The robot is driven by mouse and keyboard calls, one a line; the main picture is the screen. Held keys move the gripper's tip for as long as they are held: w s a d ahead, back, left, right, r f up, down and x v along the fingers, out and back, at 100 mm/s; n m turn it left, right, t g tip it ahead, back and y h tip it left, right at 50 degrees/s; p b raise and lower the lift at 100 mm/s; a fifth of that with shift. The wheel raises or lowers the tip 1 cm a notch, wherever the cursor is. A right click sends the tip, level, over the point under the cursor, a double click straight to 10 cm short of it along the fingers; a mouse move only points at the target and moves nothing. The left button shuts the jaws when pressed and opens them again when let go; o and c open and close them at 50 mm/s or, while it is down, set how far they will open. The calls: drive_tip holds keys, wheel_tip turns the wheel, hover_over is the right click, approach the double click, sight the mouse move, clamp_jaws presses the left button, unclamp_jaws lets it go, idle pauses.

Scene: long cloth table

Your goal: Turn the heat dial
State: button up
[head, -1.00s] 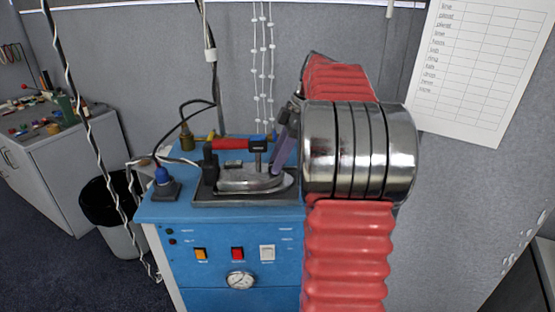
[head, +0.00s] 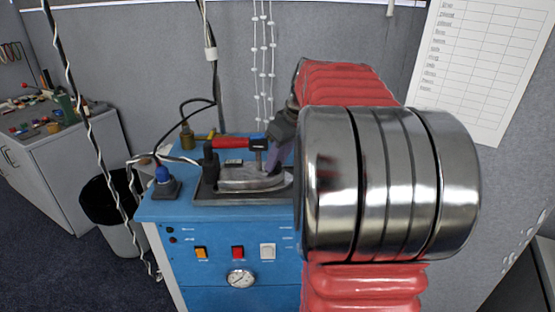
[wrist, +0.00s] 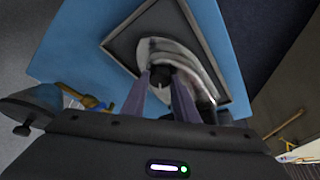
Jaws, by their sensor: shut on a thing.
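The heat dial (wrist: 160,78) is a small dark round knob on the silver iron (wrist: 187,57), seen in the wrist view. My gripper (wrist: 161,90) has its two purple fingers closed on either side of this knob. My gripper (head: 277,160) reaches the iron's right end from above in that view. The dial is hidden there behind my gripper.
A blue-capped fitting (head: 163,178) with a cable stands at the station's left corner. A brass part (head: 187,138) stands behind. Cables hang at the left. A black-lined bin (head: 103,203) stands beside the station.

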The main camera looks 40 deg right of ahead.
drive_tip(key=shift+m+h, duration=0.3)
drive_tip(key=shift+m, duration=0.4)
drive_tip(key=o, duration=1.1)
drive_tip(key=shift+c, duration=0.2)
drive_tip(key=shift+r, duration=0.15)
drive_tip(key=v, duration=1.3)
drive_tip(key=shift+r, duration=0.2)
drive_tip(key=shift+s+a, duration=0.1)
